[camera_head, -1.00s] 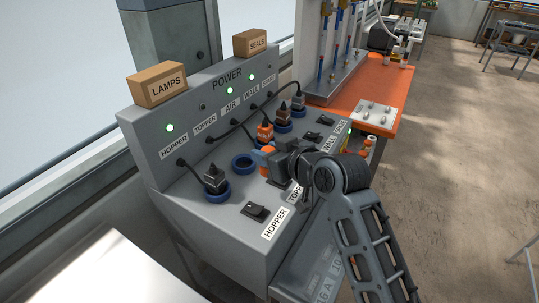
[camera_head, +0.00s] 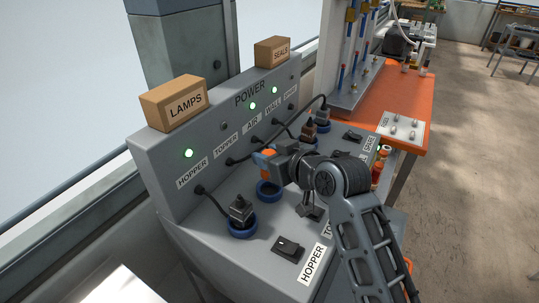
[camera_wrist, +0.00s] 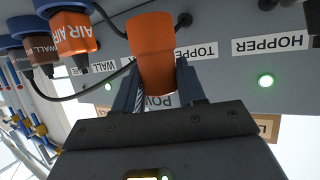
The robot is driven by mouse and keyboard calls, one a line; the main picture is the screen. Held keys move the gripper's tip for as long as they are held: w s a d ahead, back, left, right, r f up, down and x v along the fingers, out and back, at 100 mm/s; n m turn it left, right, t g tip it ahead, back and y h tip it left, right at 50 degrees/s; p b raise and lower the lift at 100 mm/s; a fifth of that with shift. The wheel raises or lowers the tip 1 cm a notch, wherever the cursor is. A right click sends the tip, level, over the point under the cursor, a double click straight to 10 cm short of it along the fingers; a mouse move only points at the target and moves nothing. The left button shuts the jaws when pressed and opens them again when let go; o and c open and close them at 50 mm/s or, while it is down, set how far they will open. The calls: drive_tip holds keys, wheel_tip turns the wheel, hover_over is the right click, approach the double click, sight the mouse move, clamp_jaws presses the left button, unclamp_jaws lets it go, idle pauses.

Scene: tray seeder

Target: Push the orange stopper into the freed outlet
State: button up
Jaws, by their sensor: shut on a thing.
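My gripper (camera_wrist: 155,85) is shut on the orange stopper (camera_wrist: 152,45), which sits between its two fingers in the wrist view. In the head view the stopper (camera_head: 267,154) shows partly, just left of my wrist. The freed outlet is the empty blue ring (camera_head: 269,190) on the grey power panel, between the hopper plug and my gripper. The stopper appears just above that ring in the picture, apart from it. The outlet does not show clearly in the wrist view.
The black hopper plug (camera_head: 240,211) stands in a blue ring at the front left. The orange AIR plug (camera_wrist: 74,33) and the brown WALL plug (camera_wrist: 39,50) stand to the other side. Cords run to the back panel. Rocker switches (camera_head: 288,249) line the front. The topper lamp (camera_head: 223,126) is dark.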

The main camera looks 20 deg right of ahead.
drive_tip(key=shift+f+b, duration=1.5)
drive_tip(key=shift+f, duration=0.9)
drive_tip(key=shift+f+b, duration=0.4)
drive_tip(key=shift+f, duration=0.2)
drive_tip(key=o, duration=1.1)
drive_tip(key=shift+o, duration=0.2)
